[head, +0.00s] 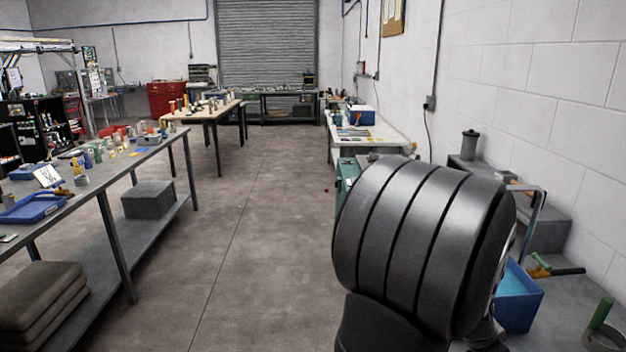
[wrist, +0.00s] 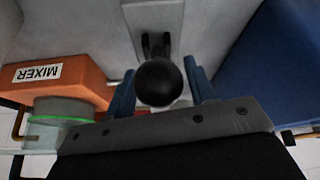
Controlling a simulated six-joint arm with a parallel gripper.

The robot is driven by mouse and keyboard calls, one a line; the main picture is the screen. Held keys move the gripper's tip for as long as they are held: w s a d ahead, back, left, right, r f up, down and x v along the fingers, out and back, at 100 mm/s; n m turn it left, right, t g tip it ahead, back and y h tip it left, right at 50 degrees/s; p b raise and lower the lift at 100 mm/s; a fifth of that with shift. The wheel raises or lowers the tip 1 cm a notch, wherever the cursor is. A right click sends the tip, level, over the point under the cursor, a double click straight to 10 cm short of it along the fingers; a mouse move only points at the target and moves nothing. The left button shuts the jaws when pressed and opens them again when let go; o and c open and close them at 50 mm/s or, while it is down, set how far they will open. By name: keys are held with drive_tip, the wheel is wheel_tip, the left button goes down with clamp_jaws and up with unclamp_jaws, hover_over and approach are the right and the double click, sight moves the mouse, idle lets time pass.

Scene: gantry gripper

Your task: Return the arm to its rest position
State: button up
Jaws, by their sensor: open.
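My gripper (wrist: 161,92) shows in the wrist view with its two blue fingers apart. A round black knob or ball (wrist: 160,82) appears between the fingers, with gaps on both sides. I cannot tell how far beyond the fingertips it is. My large black ribbed arm part fills the lower right of the head view. It hides what lies behind it, and the gripper's fingers cannot be made out there.
In the wrist view, an orange box labelled MIXER (wrist: 58,82) is at left and a blue block (wrist: 272,65) at right. In the head view, a blue bin (head: 520,300) stands beside my arm. A long workbench (head: 150,150) is at left. The central floor (head: 265,220) is clear.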

drive_tip(key=shift+d+y, duration=0.45)
drive_tip(key=shift+y, duration=0.35)
drive_tip(key=shift+d+y, duration=0.4)
drive_tip(key=shift+y, duration=0.4)
drive_tip(key=shift+d+f+y, duration=0.1)
drive_tip(key=shift+d+y, duration=0.3)
drive_tip(key=shift+y, duration=0.7)
drive_tip(key=s+a+r+n+t+h, duration=0.1)
drive_tip(key=s+a+r+n, duration=0.1)
drive_tip(key=a+r, duration=0.5)
drive_tip(key=s+a+r+n+t+h, duration=0.1)
drive_tip(key=s+a+r+n, duration=0.15)
drive_tip(key=a, duration=0.85)
drive_tip(key=s+a+f+n+t, duration=0.2)
drive_tip(key=s+a+f+n, duration=0.2)
drive_tip(key=s+a, duration=0.6)
drive_tip(key=a+n, duration=0.2)
drive_tip(key=a, duration=0.2)
drive_tip(key=shift+t, duration=0.3)
